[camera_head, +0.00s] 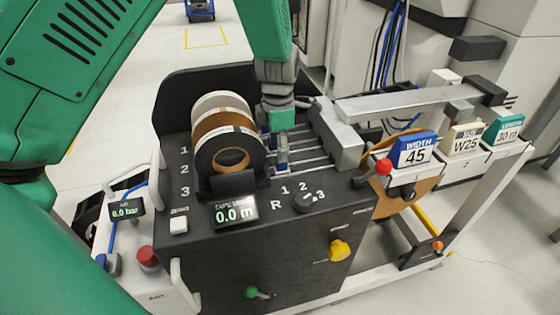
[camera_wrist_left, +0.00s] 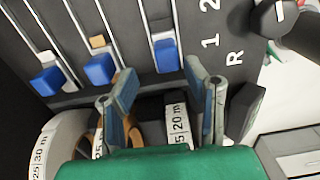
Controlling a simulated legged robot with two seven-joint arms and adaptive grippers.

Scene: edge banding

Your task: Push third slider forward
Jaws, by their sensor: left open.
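Three blue sliders sit on parallel slots in the dark machine top. In the left wrist view they are the left slider (camera_wrist_left: 47,80), the middle slider (camera_wrist_left: 99,69) and the right slider (camera_wrist_left: 168,55), which is nearest the printed digits and letter R. My left gripper (camera_wrist_left: 161,70) is open, its two fingers apart. The right slider shows between the fingertips; I cannot tell whether they touch it. In the head view my left gripper (camera_head: 280,148) points down over the slots just right of the tape rolls, hiding most of the sliders. My right gripper is not in view.
Tape rolls (camera_head: 228,142) stand close left of the left gripper. A grey block with a long bar (camera_head: 400,103) lies to its right. The front panel has a display (camera_head: 234,211), a selector knob (camera_head: 304,202) and a yellow knob (camera_head: 339,250). Signs (camera_head: 415,152) stand at right.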

